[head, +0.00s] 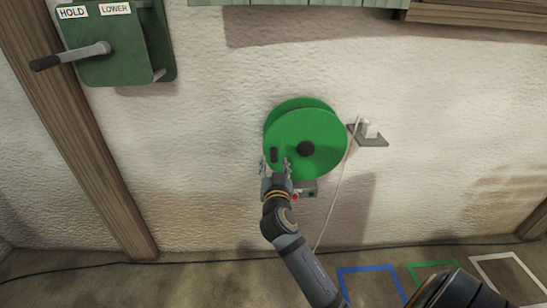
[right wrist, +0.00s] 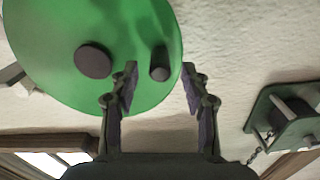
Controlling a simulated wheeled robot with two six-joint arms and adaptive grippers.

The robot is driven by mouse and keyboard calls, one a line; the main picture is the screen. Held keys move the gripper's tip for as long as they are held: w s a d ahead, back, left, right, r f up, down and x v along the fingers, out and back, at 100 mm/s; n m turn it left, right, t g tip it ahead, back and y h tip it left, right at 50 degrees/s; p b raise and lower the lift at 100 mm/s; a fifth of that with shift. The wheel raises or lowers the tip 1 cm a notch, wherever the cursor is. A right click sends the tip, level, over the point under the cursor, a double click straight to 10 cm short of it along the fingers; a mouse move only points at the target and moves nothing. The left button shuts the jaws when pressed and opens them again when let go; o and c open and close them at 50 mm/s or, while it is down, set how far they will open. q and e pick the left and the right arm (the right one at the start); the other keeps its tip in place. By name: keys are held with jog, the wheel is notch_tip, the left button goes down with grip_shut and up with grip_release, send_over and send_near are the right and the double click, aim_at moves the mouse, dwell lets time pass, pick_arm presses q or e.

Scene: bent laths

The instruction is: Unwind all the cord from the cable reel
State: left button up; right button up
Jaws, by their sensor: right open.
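The green cable reel (head: 322,130) is mounted on the wall, with a dark round hub (head: 305,149) and a short dark crank knob (head: 273,155) near its rim. A thin pale cord (head: 337,195) hangs from beside the reel down toward the floor. How much cord is on the reel is hidden by its front disc. My right gripper (head: 275,167) is open at the reel's lower left edge. In the right wrist view the knob (right wrist: 159,66) shows between the spread fingers; I cannot tell whether they touch it. My left gripper is not in view.
A grey wall bracket (head: 371,138) sits right of the reel. A green crank box (head: 115,45) labelled HOLD and LOWER hangs upper left. Blue (head: 365,269), green and white outlines mark the floor.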

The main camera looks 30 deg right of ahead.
jog(key=x, duration=0.4)
jog(key=shift+w+d, duration=0.1)
jog(key=shift+w, duration=0.1)
grip_shut()
